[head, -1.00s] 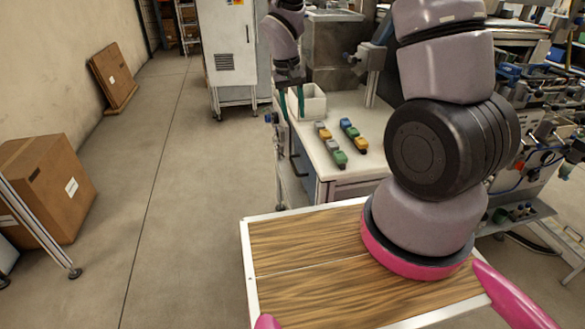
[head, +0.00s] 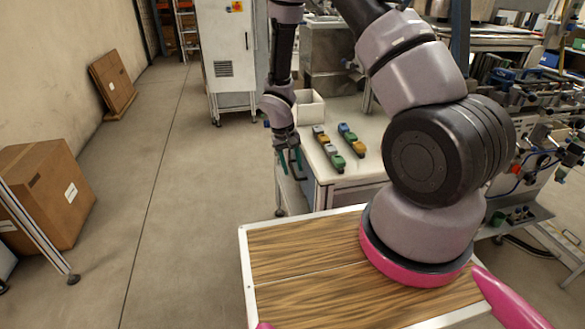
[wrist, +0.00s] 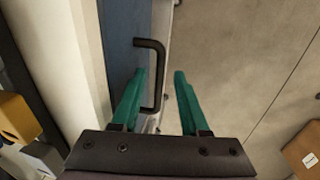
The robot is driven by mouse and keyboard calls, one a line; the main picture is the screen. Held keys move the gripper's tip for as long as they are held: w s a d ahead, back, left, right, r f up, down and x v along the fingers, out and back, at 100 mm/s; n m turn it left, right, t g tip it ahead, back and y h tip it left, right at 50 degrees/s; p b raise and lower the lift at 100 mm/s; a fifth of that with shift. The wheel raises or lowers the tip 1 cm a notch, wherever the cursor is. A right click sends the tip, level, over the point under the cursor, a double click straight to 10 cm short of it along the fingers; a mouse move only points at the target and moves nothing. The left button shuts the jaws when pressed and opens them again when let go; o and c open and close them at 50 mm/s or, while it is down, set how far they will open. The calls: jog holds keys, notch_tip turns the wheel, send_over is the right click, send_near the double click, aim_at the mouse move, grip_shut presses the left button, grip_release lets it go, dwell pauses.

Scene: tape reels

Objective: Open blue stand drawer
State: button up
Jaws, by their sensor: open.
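The blue drawer front (wrist: 118,45) shows at the left of the wrist view. A black bar handle (wrist: 159,76) stands out from it. My gripper (wrist: 160,73) has its teal fingers apart, and in the wrist view the handle's bar appears between them, nearer the left finger. I cannot tell whether a finger touches it. In the head view my gripper (head: 291,163) hangs at the left side of the white-topped stand (head: 352,181), with its fingers pointing down. The handle cannot be made out there.
Several coloured blocks (head: 350,138) and a white bin (head: 310,107) sit on the stand top. A wooden-topped surface (head: 300,290) is in front. Open floor (head: 190,200) lies left of the stand. A cardboard box (head: 45,190) stands far left.

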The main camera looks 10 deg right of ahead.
jog(key=shift+d+f, duration=0.1)
jog(key=shift+f, duration=0.25)
grip_shut()
dwell(1.2)
